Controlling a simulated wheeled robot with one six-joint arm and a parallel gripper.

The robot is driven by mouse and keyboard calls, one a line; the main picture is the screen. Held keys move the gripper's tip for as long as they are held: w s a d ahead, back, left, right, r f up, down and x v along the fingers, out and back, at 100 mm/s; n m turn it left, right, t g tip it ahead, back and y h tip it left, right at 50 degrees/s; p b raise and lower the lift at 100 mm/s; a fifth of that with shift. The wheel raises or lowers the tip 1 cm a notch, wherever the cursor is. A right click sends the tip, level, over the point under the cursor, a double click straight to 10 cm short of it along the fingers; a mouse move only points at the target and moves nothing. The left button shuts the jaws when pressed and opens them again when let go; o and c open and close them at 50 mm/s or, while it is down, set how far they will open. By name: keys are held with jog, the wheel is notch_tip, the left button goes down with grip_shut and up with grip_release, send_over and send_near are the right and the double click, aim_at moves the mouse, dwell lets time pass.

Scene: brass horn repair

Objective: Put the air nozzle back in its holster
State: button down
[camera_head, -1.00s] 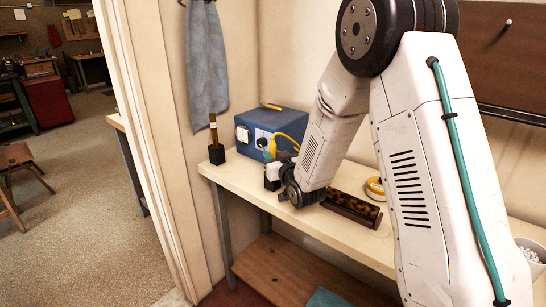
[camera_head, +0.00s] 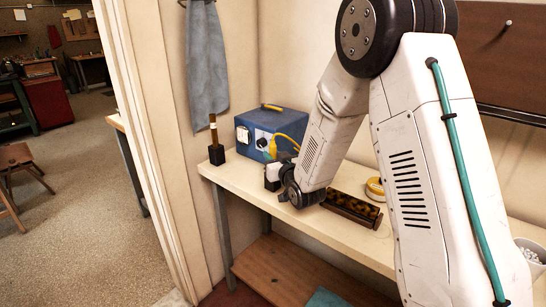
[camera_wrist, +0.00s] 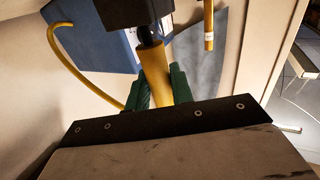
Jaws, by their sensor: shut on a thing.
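The yellow air nozzle (camera_wrist: 155,75) is between the green fingers of my gripper (camera_wrist: 160,88) in the wrist view, and the fingers are shut on it. Its dark stem (camera_wrist: 150,36) points at a black block (camera_wrist: 135,12), apparently the holster, at the top edge of that view. The stem meets the block's edge; I cannot tell how far inside it is. A yellow hose (camera_wrist: 80,68) curves away left. In the head view my arm covers most of the gripper, beside the blue box.
The blue box (camera_head: 250,128) stands behind my gripper on the bench (camera_head: 240,180). A brass-coloured stick (camera_head: 213,131) stands in a black block at the left end. A dark brush (camera_head: 351,208) and a yellow tape roll (camera_head: 375,188) lie right. A grey towel (camera_head: 205,60) hangs behind.

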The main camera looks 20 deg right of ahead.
jog(key=shift+f, duration=1.4)
jog(key=c, duration=1.1)
grip_release()
jog(key=shift+c, duration=0.2)
jog(key=s+d, duration=0.1)
jog(key=s, duration=0.6)
jog(key=shift+s, duration=0.4)
